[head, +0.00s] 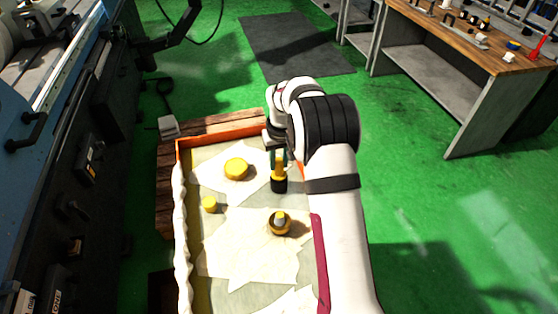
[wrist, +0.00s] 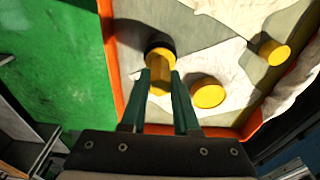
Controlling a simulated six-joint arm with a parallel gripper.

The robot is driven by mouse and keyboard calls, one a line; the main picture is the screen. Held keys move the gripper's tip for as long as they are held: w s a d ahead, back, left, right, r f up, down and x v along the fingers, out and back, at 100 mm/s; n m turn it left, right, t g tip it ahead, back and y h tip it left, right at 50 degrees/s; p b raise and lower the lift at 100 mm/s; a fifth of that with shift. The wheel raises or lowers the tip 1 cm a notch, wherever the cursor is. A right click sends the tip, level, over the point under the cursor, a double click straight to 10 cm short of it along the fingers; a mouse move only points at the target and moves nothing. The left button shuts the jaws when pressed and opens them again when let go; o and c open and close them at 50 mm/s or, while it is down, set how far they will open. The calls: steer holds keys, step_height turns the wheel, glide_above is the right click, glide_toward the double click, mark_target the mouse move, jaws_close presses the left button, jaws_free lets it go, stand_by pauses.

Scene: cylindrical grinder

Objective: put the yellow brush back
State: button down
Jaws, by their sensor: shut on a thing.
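The yellow brush (head: 279,168) has a yellow handle and a black lower end, and stands roughly upright at the tray's far right part. My gripper (head: 277,150) comes from above and is shut on the handle. In the wrist view, the two green fingers of my gripper (wrist: 160,78) sit on either side of the yellow brush (wrist: 158,53), whose black end points away from me. I cannot tell whether the black end touches the tray surface. The orange-rimmed tray (head: 220,136) is lined with pale crumpled sheets.
A yellow disc (head: 236,168), a small yellow cylinder (head: 209,204) and a dark-and-yellow round piece (head: 280,222) stand in the tray. A blue and black machine (head: 80,140) is at left. A workbench (head: 480,50) stands at back right. Green floor is clear on the right.

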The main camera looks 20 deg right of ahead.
mark_target(280, 178)
steer(key=shift+f, duration=0.3)
steer(key=shift+f, duration=0.1)
steer(key=c, duration=0.7)
jaws_free()
steer(key=shift+f, duration=0.1)
steer(key=shift+o, duration=0.2)
step_height(280, 178, up, 13)
steer(key=s, duration=0.2)
steer(key=s+a+r+m, duration=0.1)
steer(key=s+a+r, duration=0.15)
steer(key=s, duration=0.35)
steer(key=s+a+r+m, duration=0.1)
steer(key=s+a+r, duration=0.15)
steer(key=s, duration=0.45)
steer(key=s+a+f+m+y, duration=0.1)
steer(key=s+a+f, duration=0.1)
steer(key=s, duration=0.9)
steer(key=s+a+f+m+g, duration=0.1)
steer(key=s+f+m, duration=0.1)
steer(key=s, duration=1)
steer(key=shift+s+a+m+g+y, duration=0.2)
steer(key=shift+a+m+g+y, duration=0.1)
steer(key=shift+a+y, duration=0.1)
